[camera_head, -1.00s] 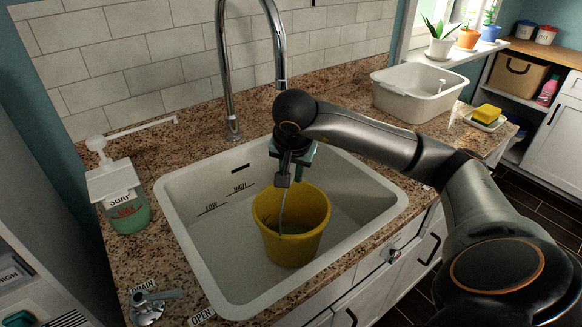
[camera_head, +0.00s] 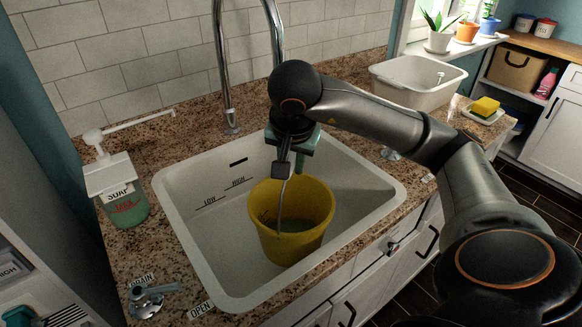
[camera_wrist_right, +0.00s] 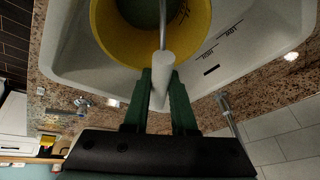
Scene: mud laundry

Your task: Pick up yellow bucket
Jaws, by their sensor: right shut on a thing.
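The yellow bucket (camera_head: 292,238) is upright in the white sink basin, with its open top facing up. Its handle stands up and shows as a thin rod with a pale grip (camera_wrist_right: 162,72) in the right wrist view, where the yellow rim (camera_wrist_right: 112,40) is also seen. My right gripper (camera_head: 296,152) is above the bucket, its green fingers shut on the handle's grip. The bucket seems to hang from it slightly above the basin floor, though the gap under it is hard to see. My left gripper is not in view.
The sink (camera_head: 210,245) surrounds the bucket, with a tall chrome faucet (camera_head: 222,75) behind it. A soap dispenser (camera_head: 120,190) stands left. A drain lever (camera_head: 150,298) is at front left. A white tub (camera_head: 415,85) and a yellow sponge (camera_head: 486,105) are at right.

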